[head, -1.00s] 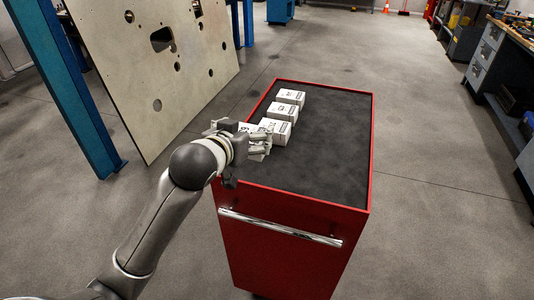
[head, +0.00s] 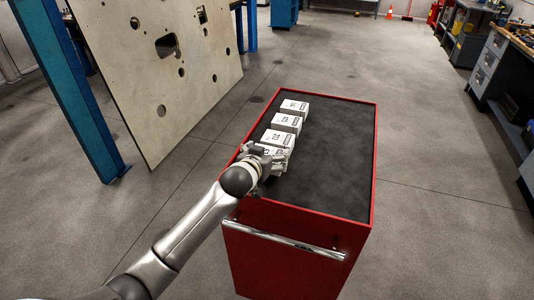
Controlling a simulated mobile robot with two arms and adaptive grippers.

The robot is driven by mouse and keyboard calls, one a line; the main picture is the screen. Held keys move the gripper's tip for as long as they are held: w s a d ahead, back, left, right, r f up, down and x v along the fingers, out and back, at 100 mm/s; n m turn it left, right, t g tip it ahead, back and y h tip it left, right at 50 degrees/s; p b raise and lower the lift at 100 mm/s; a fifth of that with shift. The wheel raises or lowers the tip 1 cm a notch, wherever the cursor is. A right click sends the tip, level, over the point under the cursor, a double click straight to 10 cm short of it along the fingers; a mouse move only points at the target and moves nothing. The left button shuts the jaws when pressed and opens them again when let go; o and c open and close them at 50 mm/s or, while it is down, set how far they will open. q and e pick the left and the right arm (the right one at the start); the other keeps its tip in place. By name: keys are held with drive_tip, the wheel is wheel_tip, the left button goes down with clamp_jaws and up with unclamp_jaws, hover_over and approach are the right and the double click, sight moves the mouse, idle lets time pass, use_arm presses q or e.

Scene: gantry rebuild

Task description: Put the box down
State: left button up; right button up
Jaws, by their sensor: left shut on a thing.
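My left gripper (head: 270,162) is shut on a small white box (head: 282,157) at the near end of a row of like boxes. The gripper's fingers and wrist hide part of this box. It is low over the dark top (head: 325,165) of the red cart, near the left edge; I cannot tell whether it touches the top. Three more white boxes stand in the row beyond it: the near one (head: 277,139), the middle one (head: 287,122) and the far one (head: 294,107). My right gripper is not in view.
The red cart (head: 285,260) has a raised red rim and a chrome handle (head: 285,240) in front. Its top is clear to the right of the row. A large plate with holes (head: 165,85) and a blue post (head: 70,90) stand at the left. A workbench (head: 490,65) stands at the right.

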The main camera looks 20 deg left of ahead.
use_arm(q)
drive_tip(key=shift+f+b, duration=0.3)
drive_tip(key=shift+f, duration=0.6)
drive_tip(key=o, duration=0.9)
drive_tip(key=shift+o, duration=0.2)
drive_tip(key=shift+r, duration=0.1)
drive_tip(key=shift+r, duration=0.4)
drive_tip(key=shift+s+r, duration=0.15)
drive_tip(key=shift+s, duration=0.05)
drive_tip(key=v, duration=1.1)
drive_tip(key=shift+s+r+b, duration=0.2)
drive_tip(key=shift+s+b, duration=0.05)
drive_tip(key=shift+b, duration=0.15)
drive_tip(key=shift+a, duration=0.1)
